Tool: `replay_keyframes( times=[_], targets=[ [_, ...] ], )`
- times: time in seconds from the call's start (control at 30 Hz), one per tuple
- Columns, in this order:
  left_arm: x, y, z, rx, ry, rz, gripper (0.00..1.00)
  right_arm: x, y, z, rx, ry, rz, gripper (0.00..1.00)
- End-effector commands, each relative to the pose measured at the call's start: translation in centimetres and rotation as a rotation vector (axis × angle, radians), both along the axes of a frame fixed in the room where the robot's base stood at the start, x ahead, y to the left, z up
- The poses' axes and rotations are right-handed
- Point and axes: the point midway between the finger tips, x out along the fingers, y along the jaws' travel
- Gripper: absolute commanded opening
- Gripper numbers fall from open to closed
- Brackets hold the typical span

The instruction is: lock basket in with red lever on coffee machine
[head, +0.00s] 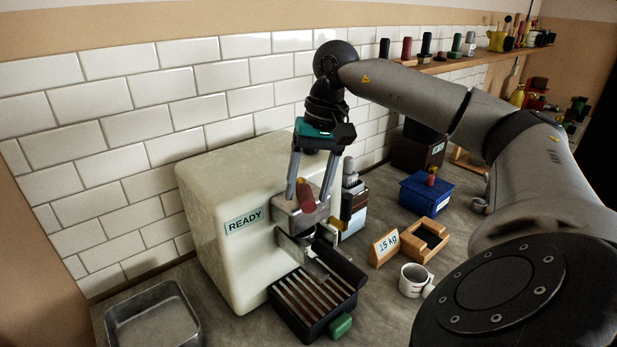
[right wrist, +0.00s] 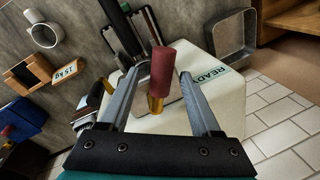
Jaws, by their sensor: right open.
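The cream coffee machine (head: 222,215) with a READY label stands against the tiled wall. Its red lever (head: 306,194) sticks up at the metal head of the machine; the right wrist view shows its red grip on a brass stem (right wrist: 161,75). My right gripper (head: 311,197) is open, pointing down, with its fingers on either side of the lever and apart from it in the right wrist view (right wrist: 160,95). A basket with a black handle (head: 338,264) sits under the machine's head, above the slatted drip tray (head: 310,302); its seating is partly hidden. My left gripper is not in view.
A white mug (head: 412,281), a 15 kg sign (head: 385,247), a wooden holder (head: 425,240) and a blue box (head: 426,194) stand right of the machine. A metal tray (head: 152,318) lies at left. A shelf (head: 445,63) with several items runs along the wall.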

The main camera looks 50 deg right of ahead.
Motion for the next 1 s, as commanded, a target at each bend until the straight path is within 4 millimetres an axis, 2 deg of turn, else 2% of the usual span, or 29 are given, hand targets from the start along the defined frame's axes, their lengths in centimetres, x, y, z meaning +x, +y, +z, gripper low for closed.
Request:
replay_keyframes(
  times=[0.17,0.33,0.73,1.0],
  targets=[
    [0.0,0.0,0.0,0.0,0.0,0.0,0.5,0.0,0.0,0.1,0.001,0.001,0.0,0.64],
    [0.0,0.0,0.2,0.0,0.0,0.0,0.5,-0.1,-0.2,1.6,0.002,-0.003,0.0,0.64],
    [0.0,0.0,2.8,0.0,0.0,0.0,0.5,-1.2,-1.5,11.0,0.003,-0.005,0.001,0.64],
    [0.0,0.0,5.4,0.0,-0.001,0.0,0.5,-1.7,-2.1,14.0,0.0,0.0,-0.001,0.64]
  ],
)
